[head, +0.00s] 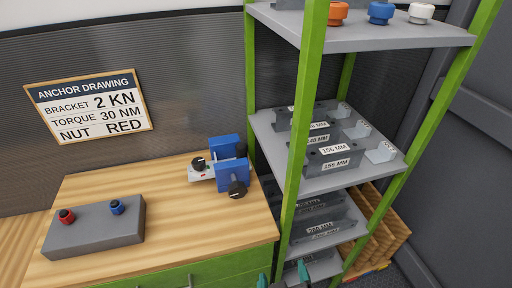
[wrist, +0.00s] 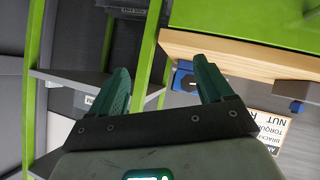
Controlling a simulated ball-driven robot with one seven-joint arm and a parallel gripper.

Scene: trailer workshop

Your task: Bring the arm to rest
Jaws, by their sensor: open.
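My gripper (wrist: 162,75) is open, with its two dark green fingers spread apart and nothing between them. In the head view only the fingertips of my gripper (head: 283,276) show at the bottom edge, in front of the bench's right end and the lower shelves. The rest of my arm is out of that view. The wrist view is turned over, with the green bench front (wrist: 250,22) at the upper right and the shelf rack (wrist: 62,78) at the left.
The wooden bench (head: 180,207) carries a blue vise (head: 232,175) and a grey block (head: 95,228) with red and blue nuts. The green-posted rack (head: 298,160) on the right holds labelled brackets. A sign (head: 90,105) hangs behind. The bench middle is clear.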

